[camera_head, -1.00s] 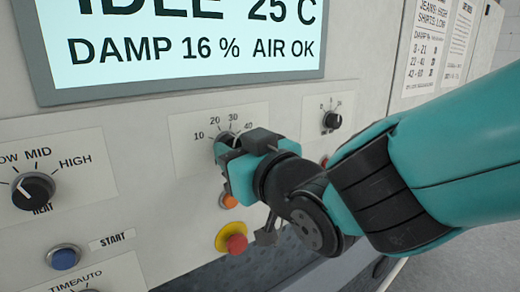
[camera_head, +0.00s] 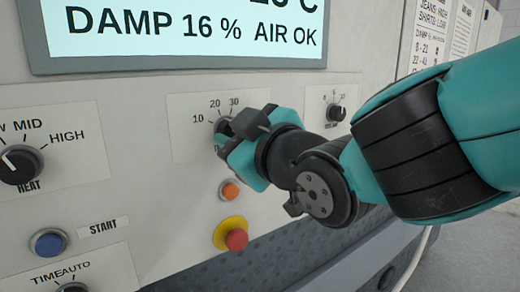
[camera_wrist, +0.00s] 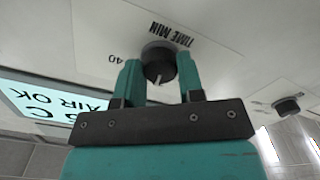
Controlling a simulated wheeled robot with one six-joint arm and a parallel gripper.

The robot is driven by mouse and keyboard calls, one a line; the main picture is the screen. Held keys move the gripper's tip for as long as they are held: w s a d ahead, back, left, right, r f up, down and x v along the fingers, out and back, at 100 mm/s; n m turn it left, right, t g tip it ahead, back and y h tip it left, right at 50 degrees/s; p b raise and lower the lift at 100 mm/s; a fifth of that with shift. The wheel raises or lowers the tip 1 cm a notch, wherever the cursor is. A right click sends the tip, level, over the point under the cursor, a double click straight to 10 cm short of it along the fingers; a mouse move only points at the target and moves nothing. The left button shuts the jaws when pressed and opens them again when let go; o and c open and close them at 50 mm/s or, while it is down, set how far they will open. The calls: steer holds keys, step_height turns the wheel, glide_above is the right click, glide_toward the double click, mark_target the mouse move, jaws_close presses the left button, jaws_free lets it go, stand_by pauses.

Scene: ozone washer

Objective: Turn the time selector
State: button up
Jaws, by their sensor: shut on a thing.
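The time selector is a black round knob (camera_wrist: 158,62) on a white plate marked TIME MIN in the wrist view. In the head view the knob (camera_head: 222,127) is mostly hidden behind my gripper, under the marks 10, 20 and 30. My gripper (camera_wrist: 160,75) has its two teal fingers on either side of the knob and is shut on it. In the head view my gripper (camera_head: 232,140) reaches the panel from the right. A pale pointer line shows on the knob in the wrist view, between the fingers.
An orange button (camera_head: 230,190) and a red stop button (camera_head: 236,239) sit just below my gripper. The heat knob (camera_head: 20,164) and blue start button (camera_head: 48,243) are to the left. Another small knob (camera_head: 336,112) is to the right. The display (camera_head: 190,30) is above.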

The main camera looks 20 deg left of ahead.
steer(key=shift+n+b, duration=0.8)
steer(key=shift+n, duration=0.3)
steer(key=o, duration=0.9)
steer(key=p+v, duration=0.1)
steer(key=v, duration=1.6)
steer(key=shift+s+d+r+p, duration=0.15)
steer(key=shift+d+p, duration=0.1)
steer(key=shift+p, duration=0.15)
